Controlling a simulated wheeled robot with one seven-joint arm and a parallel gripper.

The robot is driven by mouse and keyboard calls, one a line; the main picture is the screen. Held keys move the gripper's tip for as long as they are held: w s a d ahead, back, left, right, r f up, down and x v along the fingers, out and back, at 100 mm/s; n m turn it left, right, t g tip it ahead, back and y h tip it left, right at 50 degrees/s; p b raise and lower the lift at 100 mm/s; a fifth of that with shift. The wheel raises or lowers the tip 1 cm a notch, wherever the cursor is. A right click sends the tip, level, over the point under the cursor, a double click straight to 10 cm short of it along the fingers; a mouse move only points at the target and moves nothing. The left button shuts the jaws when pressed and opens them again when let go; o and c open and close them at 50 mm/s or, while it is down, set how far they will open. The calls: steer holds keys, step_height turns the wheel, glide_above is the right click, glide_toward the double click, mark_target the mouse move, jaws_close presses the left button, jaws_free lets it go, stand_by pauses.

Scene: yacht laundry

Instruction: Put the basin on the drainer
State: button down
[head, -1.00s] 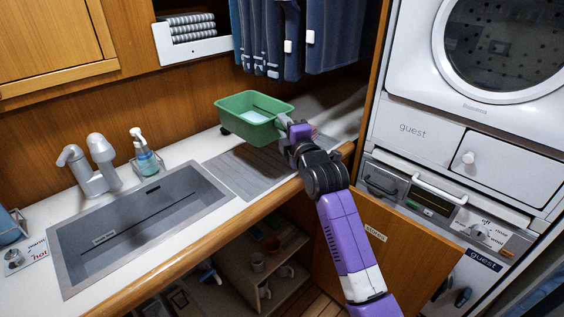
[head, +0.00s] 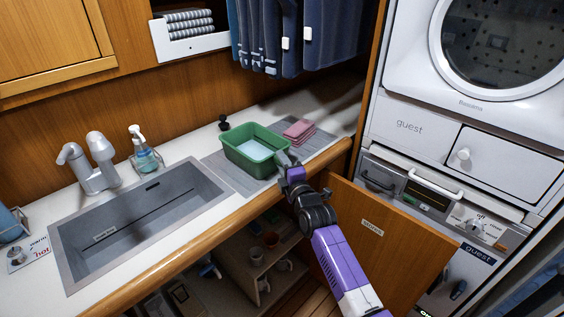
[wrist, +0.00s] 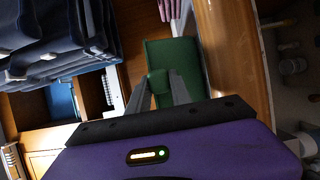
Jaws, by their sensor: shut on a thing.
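The green basin (head: 258,165) is over the middle of the grey ribbed drainer (head: 226,173), right of the sink, and looks level. Something pale shows inside it. I cannot tell whether its base touches the drainer or is slightly above it. My gripper (head: 284,160) is shut on the basin's front right rim. In the wrist view, the fingers (wrist: 157,92) close on the green rim, and the basin's wall (wrist: 172,60) fills the area behind them. The basin hides part of the drainer.
Folded pink cloths (head: 299,130) lie right of the basin. A small black object (head: 223,122) stands behind it. The sink (head: 140,215), tap (head: 98,165) and soap bottle (head: 143,152) are left. Dark clothes (head: 300,40) hang above. An open cupboard door (head: 385,240) stands below right.

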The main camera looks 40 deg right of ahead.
steer(key=c, duration=1.6)
jaws_free()
steer(key=shift+f, duration=0.15)
steer(key=o, duration=0.4)
steer(key=shift+o, duration=0.2)
steer(key=shift+r, duration=0.25)
steer(key=shift+s+a+f, duration=0.1)
steer(key=shift+s+f, duration=0.1)
steer(key=shift+s, duration=0.1)
steer(key=b+v, duration=0.3)
steer(key=v, duration=0.8)
steer(key=shift+s+r, duration=0.15)
steer(key=shift+s, duration=0.05)
